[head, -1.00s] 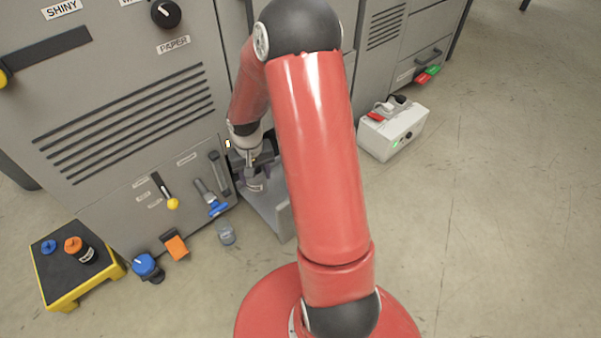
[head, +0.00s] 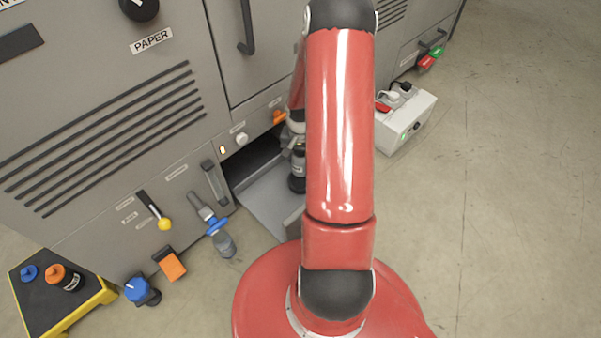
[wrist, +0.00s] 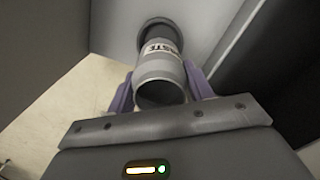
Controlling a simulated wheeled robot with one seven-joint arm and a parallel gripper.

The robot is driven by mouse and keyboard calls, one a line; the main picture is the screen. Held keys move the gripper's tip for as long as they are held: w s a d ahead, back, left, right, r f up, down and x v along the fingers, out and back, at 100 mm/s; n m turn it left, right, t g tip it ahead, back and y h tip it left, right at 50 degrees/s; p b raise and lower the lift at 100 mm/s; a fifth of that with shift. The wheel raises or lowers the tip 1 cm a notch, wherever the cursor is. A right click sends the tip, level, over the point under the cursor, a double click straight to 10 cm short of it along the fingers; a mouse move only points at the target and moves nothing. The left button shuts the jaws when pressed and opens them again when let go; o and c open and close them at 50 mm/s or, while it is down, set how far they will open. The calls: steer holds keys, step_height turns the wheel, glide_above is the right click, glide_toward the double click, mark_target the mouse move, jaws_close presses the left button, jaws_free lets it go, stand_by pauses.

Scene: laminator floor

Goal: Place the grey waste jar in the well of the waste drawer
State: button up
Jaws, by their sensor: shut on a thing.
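The grey waste jar (wrist: 158,68), with a WASTE label, is held between the purple fingers of my gripper (wrist: 160,88) in the wrist view. The waste drawer (head: 262,207) is pulled out from the machine's base in the head view. A dark round ring (wrist: 156,27), seemingly the drawer's well, shows at the jar's far end in the wrist view. The jar (head: 298,163) stands roughly upright over the drawer in the head view, partly hidden by my red arm. I cannot tell whether its bottom is inside the ring or just above it.
A grey container (head: 225,245) is below the blue valve (head: 217,227), left of the drawer. A blue-capped item (head: 137,289), an orange item (head: 170,264) and a yellow-edged step (head: 62,290) are further left. A white power box (head: 405,122) stands right; the floor beyond is clear.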

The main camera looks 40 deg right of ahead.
mark_target(301, 171)
step_height(301, 171, down, 7)
steer(key=shift+f+b, duration=0.15)
steer(key=shift+b, duration=0.45)
steer(key=shift+f, duration=0.15)
steer(key=o, duration=1)
